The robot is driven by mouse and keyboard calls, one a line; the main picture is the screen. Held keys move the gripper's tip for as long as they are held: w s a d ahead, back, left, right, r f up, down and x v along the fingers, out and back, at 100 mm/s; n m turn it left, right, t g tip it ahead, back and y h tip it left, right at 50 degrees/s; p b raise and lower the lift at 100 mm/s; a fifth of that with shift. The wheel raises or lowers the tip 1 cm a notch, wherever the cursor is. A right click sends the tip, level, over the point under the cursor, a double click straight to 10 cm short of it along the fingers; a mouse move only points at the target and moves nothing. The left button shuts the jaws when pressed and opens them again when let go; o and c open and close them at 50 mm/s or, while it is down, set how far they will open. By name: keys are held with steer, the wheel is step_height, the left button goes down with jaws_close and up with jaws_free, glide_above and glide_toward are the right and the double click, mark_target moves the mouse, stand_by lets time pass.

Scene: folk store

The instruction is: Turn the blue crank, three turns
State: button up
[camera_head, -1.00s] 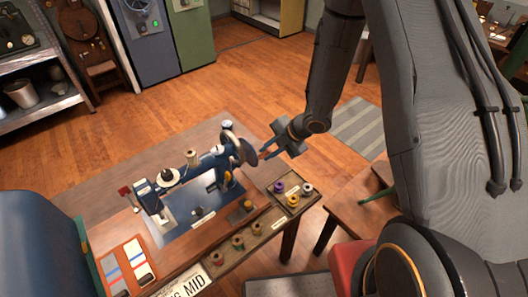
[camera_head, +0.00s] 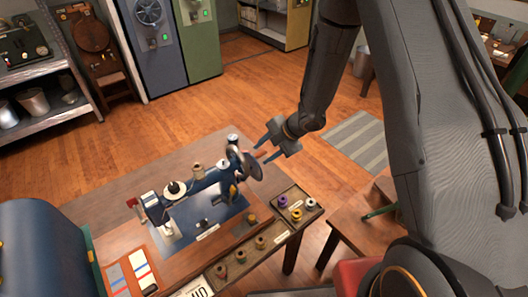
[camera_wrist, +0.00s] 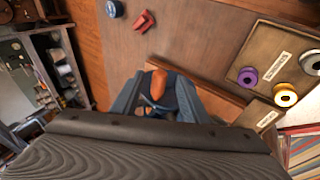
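A dark blue sewing machine (camera_head: 208,181) stands on a wooden table. A round wheel (camera_head: 245,164) is at its right end. My gripper (camera_head: 262,153) is at the right side of this wheel, with its two fingers apart. In the wrist view an orange-brown handle (camera_wrist: 158,85) shows in the gap between the fingers of my gripper (camera_wrist: 168,82). I cannot tell whether either finger touches it. The crank arm behind the handle is mostly hidden by the fingers.
A tray (camera_head: 293,221) with purple, yellow and pale spools lies at the table's right end. A stool-like wooden surface (camera_head: 363,213) stands to the right. Open floor (camera_head: 250,95) lies behind the table. Metal shelves (camera_head: 40,70) are at the left.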

steer(key=shift+d+r, duration=0.1)
steer(key=shift+r, duration=0.05)
stand_by(0.3)
steer(key=shift+v, duration=1.1)
steer(key=v, duration=0.6)
steer(key=shift+d+r, duration=0.2)
steer(key=shift+r, duration=0.05)
steer(key=s+d+r+m+t+h+b, duration=0.1)
steer(key=d+r+m+t+h+b, duration=0.15)
steer(key=d+m+h+b, duration=0.7)
steer(key=s+f+m+g+y+b, duration=0.1)
steer(key=s+m+g+y+b, duration=0.1)
steer(key=s+m, duration=1.3)
steer(key=shift+s+d+m+g+y, duration=0.2)
steer(key=shift+s+m+g+y, duration=0.25)
steer(key=shift+g+y, duration=0.6)
